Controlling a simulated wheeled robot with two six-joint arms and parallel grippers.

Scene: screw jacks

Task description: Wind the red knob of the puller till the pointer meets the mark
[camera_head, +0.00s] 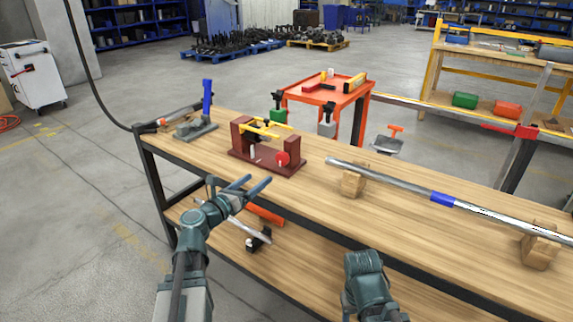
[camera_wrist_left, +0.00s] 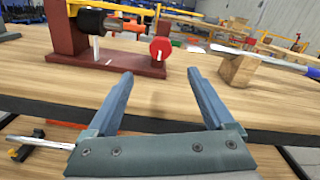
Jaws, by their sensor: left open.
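The puller (camera_head: 238,158) is a dark red frame standing on the wooden workbench, with a yellow bar along its top. Its round red knob (camera_head: 283,159) is at the right end, facing the bench's front edge. In the left wrist view the knob (camera_wrist_left: 160,49) shows beyond the fingertips, with a white pin (camera_wrist_left: 96,48) to its left. The pointer and the mark are too small to tell apart for sure. My left gripper (camera_head: 257,184) is open and empty, in front of the knob and apart from it. My right arm shows at the bottom, but its fingers are not visible.
A long metal bar (camera_head: 399,191) with a blue band rests on wooden blocks (camera_head: 353,183) to the right. A grey tool with a blue handle (camera_head: 207,97) stands at the left end. A red cart (camera_head: 312,95) is behind the bench. Bare bench top lies before the puller.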

